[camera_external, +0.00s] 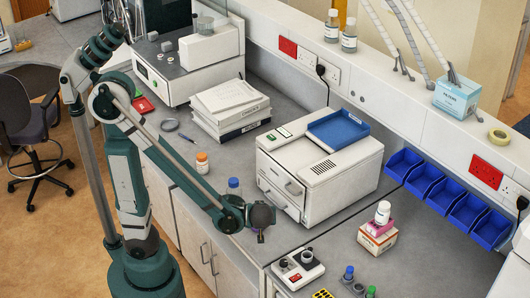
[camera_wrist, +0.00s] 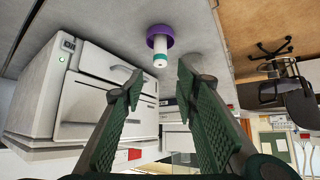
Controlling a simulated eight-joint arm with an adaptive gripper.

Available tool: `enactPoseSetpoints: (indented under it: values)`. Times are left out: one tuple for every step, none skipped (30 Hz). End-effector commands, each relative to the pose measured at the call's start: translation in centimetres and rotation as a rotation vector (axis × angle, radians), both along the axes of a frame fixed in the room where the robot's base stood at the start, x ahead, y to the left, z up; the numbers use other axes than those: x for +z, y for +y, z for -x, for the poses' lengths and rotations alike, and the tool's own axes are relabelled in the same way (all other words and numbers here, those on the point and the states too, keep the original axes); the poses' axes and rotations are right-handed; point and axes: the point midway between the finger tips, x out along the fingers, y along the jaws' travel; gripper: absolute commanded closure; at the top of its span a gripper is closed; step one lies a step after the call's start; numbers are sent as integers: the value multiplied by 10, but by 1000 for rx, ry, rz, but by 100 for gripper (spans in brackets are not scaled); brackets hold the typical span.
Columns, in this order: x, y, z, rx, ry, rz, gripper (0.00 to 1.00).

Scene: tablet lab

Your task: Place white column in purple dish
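In the wrist view a purple dish (camera_wrist: 160,36) sits against the grey bench surface near the top middle. A short white column (camera_wrist: 160,63) with a teal band stands up from the dish's middle and looks to be inside it; its lower end is hidden by the dish. My gripper (camera_wrist: 158,85) is open, with its two dark green ridged fingers apart and nothing between them. The column lies beyond the fingertips, in line with the gap. In the external view my gripper (camera_external: 261,236) is low over the bench's front edge; the dish and column cannot be made out clearly there.
A white machine (camera_external: 312,180) with a blue tray (camera_external: 338,130) stands just behind my gripper and fills the left of the wrist view. A white two-well device (camera_external: 298,270) lies to the front right.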

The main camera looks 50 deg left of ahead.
Motion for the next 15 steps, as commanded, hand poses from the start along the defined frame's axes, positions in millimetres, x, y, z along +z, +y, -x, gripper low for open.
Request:
enactPoseSetpoints:
  values:
    - [4,-3,2,-1,1,0,70]
    - [5,-4,3,-1,1,0,70]
    - [7,-5,3,-1,1,0,70]
    - [8,-6,4,-1,1,0,70]
    - [9,-7,5,-1,1,0,70]
    - [10,-8,5,-1,1,0,70]
    - [10,-8,5,-1,1,0,70]
    - [11,-9,6,-1,1,0,70]
    - [11,-9,6,0,0,0,70]
    - [11,-9,6,0,0,0,70]
    - [11,-9,6,0,0,0,70]
    - [11,-9,6,0,0,0,70]
    - [11,-9,6,0,0,0,70]
    - [11,-9,6,0,0,0,70]
    - [11,-9,6,0,0,0,70]
